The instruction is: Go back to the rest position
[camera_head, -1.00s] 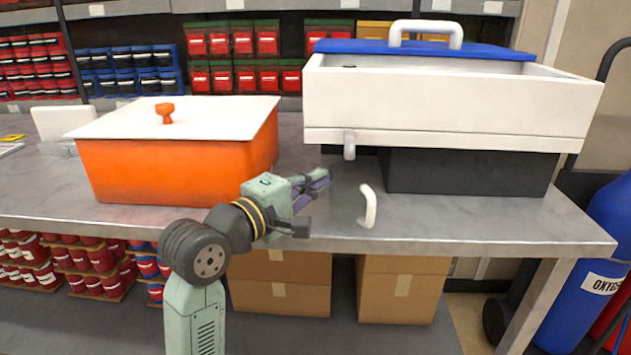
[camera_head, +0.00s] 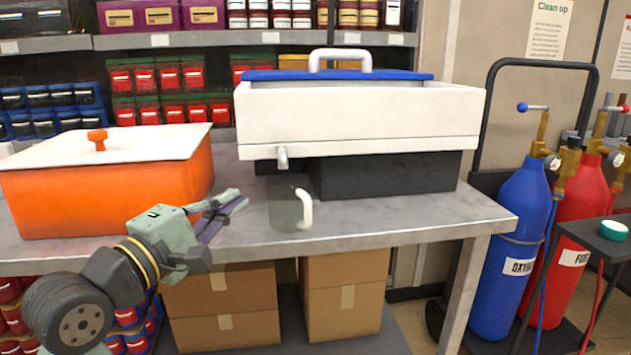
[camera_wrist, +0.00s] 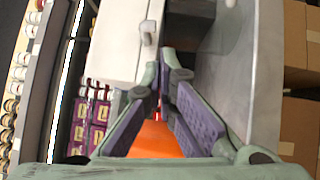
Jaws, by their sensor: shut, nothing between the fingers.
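My gripper (camera_head: 240,204) is shut and empty, with green links and purple finger pads. It is at the front part of the metal workbench (camera_head: 380,222), between the orange box and a clear mug with a white handle (camera_head: 306,209). It appears to be above the bench; the exact height is hard to tell. In the wrist view the gripper (camera_wrist: 170,72) points towards the white box (camera_wrist: 119,40). Part of the orange box (camera_wrist: 157,140) shows between and beneath the fingers.
The orange box (camera_head: 120,190) with its white lid is at the left. The white basin (camera_head: 360,120) with a blue lid stands on a dark base at the back. Blue (camera_head: 510,260) and red (camera_head: 565,250) gas cylinders stand right of the bench. Cardboard boxes (camera_head: 345,300) are below.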

